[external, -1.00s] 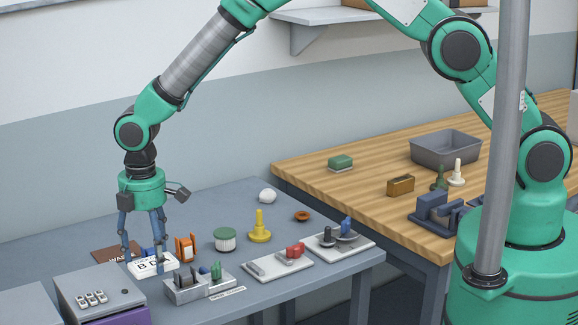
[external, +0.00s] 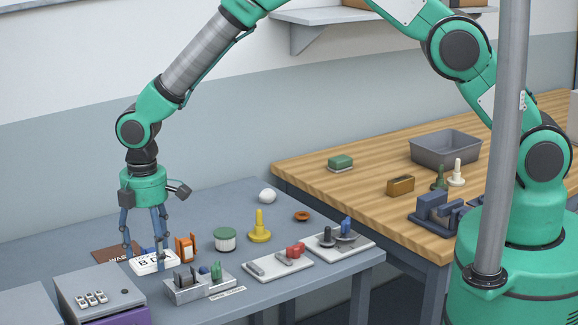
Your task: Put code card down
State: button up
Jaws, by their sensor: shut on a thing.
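The code card (external: 153,263) is a white block with dark letters on its top face, partly hidden by my fingers. It is at the left part of the grey-blue table, low over or on the surface; I cannot tell whether it touches. My gripper (external: 145,259) points down with its blue-grey fingers on either side of the card, shut on it.
A brown mat (external: 112,252) with lettering lies left of the card. An orange item (external: 186,248) stands close on its right. A grey holder (external: 195,288) is in front. A box with buttons (external: 100,293) is front left. Free table (external: 170,218) lies behind.

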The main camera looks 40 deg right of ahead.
jog(key=w+d+m, duration=0.4)
jog(key=w+d, duration=1.4)
jog(key=w+d+m+p, duration=0.15)
jog(key=w+d, duration=0.45)
jog(key=d, duration=0.7)
jog(key=w+d+m, duration=0.3)
jog(key=w+d, duration=0.2)
jog(key=d, duration=0.8)
jog(key=s+d+m, duration=0.1)
jog(key=d+m, duration=0.2)
jog(key=d, duration=1.5)
jog(key=s+d+f+m, duration=0.1)
jog(key=s+d+m, duration=0.1)
jog(key=d, duration=1.7)
jog(key=s+d+f+m+p, duration=0.1)
jog(key=d+m, duration=0.3)
jog(key=d, duration=1.4)
jog(key=shift+s+d, duration=0.2)
jog(key=shift+f+p, duration=0.35)
jog(key=shift+f, duration=2.7)
jog(key=shift+f, duration=0.1)
